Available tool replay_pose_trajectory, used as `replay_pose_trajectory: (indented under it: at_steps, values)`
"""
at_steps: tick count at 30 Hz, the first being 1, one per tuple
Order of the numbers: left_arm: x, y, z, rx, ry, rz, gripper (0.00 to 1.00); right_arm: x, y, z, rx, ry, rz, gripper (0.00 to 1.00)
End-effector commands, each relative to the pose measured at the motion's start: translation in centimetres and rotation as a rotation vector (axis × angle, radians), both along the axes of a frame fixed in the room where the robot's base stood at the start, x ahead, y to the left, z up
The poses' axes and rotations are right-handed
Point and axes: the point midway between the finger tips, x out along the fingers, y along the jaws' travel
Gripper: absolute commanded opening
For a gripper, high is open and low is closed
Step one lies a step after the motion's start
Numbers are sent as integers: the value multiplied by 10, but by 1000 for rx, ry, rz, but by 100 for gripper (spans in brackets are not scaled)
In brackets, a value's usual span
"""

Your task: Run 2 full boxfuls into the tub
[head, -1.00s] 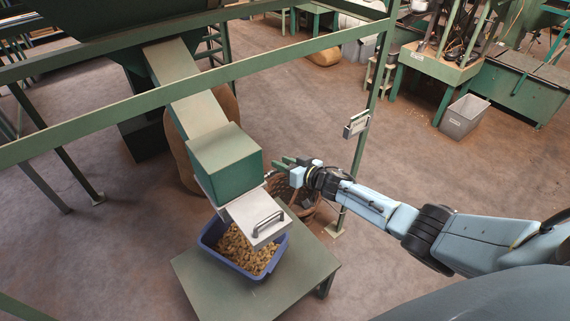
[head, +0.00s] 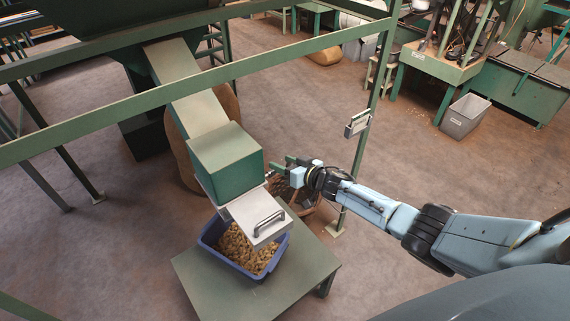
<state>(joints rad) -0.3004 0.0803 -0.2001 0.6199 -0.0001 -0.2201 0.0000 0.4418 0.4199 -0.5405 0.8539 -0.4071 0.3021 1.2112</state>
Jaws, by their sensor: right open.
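A blue-violet tub (head: 214,233) stands on a green table and holds a heap of brown nuts (head: 238,247). Above it is the green box (head: 226,163) at the lower end of the sloping chute (head: 186,88). A pale metal plate with a dark handle (head: 256,215) sticks out below the box and covers part of the tub. My right gripper (head: 279,168) is open and empty, just right of the box. I cannot tell whether it touches anything there. My left gripper is not in view.
The green table (head: 308,268) has bare room right of the tub. A green rail (head: 290,47) crosses above the chute, and a post (head: 366,130) with a small sign stands behind my right arm. A grey bin (head: 464,117) and machines stand farther back.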

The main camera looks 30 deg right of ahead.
Motion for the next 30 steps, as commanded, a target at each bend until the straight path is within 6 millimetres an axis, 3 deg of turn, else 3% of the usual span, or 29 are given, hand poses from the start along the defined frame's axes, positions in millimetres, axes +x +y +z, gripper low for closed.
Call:
replay_pose_trajectory:
  at_steps: [7,21,30]
  values:
    - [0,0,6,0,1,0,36,-12,-6,4,0,0,-1,51]
    - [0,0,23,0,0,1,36,-91,-34,25,-1,2,2,51]
    - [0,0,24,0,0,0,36,-119,-44,33,0,1,1,51]
